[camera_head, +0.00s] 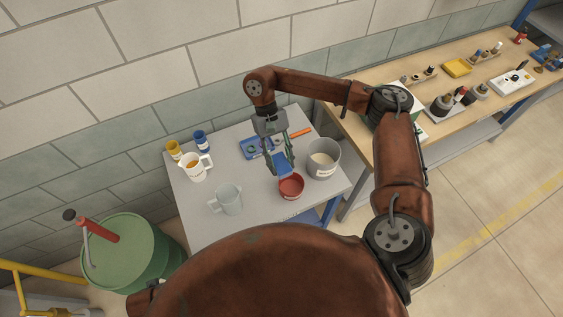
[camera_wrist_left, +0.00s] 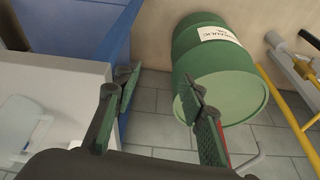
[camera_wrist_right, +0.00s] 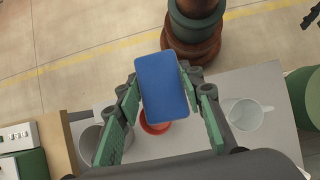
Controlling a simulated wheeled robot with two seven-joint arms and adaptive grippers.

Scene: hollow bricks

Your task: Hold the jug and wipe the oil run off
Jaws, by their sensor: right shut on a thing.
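My right gripper (camera_head: 277,166) is shut on a blue pad (camera_wrist_right: 162,85), which also shows in the head view (camera_head: 284,163). It holds the pad above or just behind a red bowl (camera_head: 291,187); whether they touch I cannot tell. A pale grey jug (camera_head: 230,201) stands upright on the table, left of the bowl. A white jug (camera_head: 193,170) with an orange-brown patch stands farther back left. I cannot make out an oil run on the pale jug. My left gripper (camera_wrist_left: 160,93) is open and empty in its wrist view, its fingers apart beside the table; the head view does not show it.
The grey table (camera_head: 250,209) also bears a grey pot (camera_head: 323,160), a blue tray (camera_head: 252,149), and yellow (camera_head: 174,150) and blue (camera_head: 201,140) containers. A green drum (camera_head: 125,255) stands left of the table. A wooden bench (camera_head: 440,77) with tools is at right.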

